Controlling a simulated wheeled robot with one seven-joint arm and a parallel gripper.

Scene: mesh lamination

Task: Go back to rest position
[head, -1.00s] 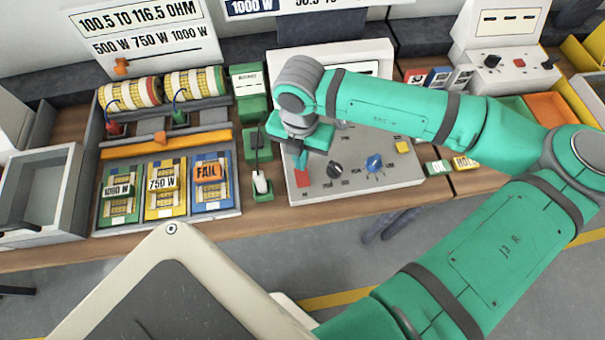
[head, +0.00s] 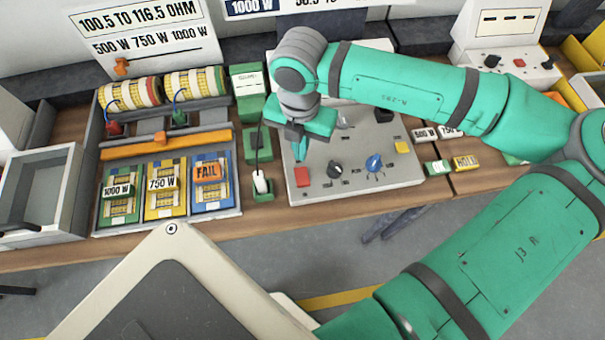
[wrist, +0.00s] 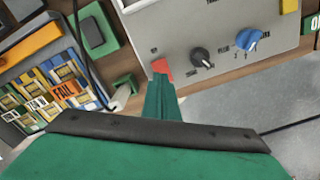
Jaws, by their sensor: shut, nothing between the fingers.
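My gripper (head: 300,150) is shut and empty. It hangs above the left part of the grey control panel (head: 400,170), near the red button (head: 302,177). In the wrist view its closed fingers (wrist: 162,98) point toward the red button (wrist: 162,68), which shows just beyond the tips; I cannot tell whether they touch. My green arm reaches in from the right, over the back of the panel, and hides part of it.
A black knob (head: 335,170), a blue knob (head: 374,163) and a yellow button (head: 402,147) sit on the panel. A probe (head: 260,183) with a cable stands left. A tray (head: 165,224) holds mesh cards, one marked FAIL (head: 208,172). The floor in front is clear.

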